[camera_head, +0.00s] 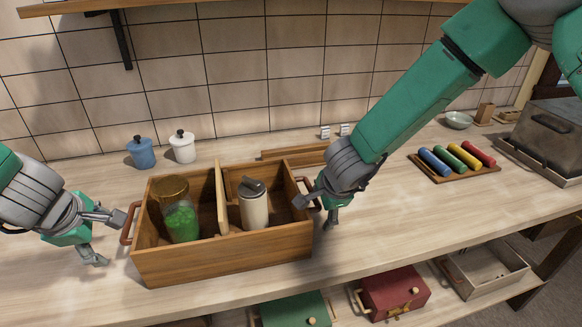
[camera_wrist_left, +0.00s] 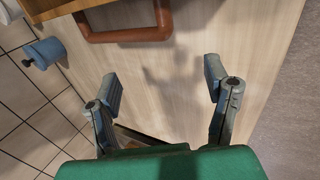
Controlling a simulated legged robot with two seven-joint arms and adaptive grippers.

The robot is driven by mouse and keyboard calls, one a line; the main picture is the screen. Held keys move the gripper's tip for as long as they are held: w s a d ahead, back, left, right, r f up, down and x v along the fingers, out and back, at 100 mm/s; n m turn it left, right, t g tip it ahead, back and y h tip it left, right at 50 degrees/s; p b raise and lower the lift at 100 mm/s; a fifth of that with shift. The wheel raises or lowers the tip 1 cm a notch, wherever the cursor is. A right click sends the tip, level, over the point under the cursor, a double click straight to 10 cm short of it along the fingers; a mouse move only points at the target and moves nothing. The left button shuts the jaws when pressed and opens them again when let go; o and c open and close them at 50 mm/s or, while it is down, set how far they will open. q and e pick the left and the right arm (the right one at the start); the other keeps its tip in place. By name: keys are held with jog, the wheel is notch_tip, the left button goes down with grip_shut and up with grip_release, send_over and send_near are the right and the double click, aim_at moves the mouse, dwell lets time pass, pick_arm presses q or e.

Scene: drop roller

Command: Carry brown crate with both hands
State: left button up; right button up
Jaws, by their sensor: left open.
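The brown crate (camera_head: 222,260) stands on the wooden counter, with an upright divider in the middle. It holds a glass jar with green contents (camera_head: 181,222) on the left and a cream bottle with a dark lid (camera_head: 254,206) on the right. My left gripper (camera_head: 108,238) is open and empty beside the left handle (camera_head: 127,224). In the left wrist view, the handle (camera_wrist_left: 125,36) lies beyond the spread fingertips (camera_wrist_left: 161,80), apart from them. My right gripper (camera_head: 316,212) has its fingers spread at the right handle (camera_head: 310,184); whether they touch it is unclear.
Blue (camera_head: 141,152) and white (camera_head: 182,147) canisters stand behind the crate. A tray of coloured rollers (camera_head: 457,173) and a metal box (camera_head: 548,132) are on the right. A lower shelf holds a red box (camera_head: 393,291), a green box (camera_head: 296,311) and an open tray (camera_head: 484,272).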

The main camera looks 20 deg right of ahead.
jog(key=shift+a, duration=0.1)
jog(key=shift+r, duration=0.2)
pick_arm(q)
jog(key=v, duration=0.4)
jog(key=shift+s+a+r, duration=0.1)
jog(key=shift+r, duration=0.1)
pick_arm(e)
jog(key=v, duration=1.1)
jog(key=shift+s+r, duration=0.2)
jog(key=shift+f, duration=0.1)
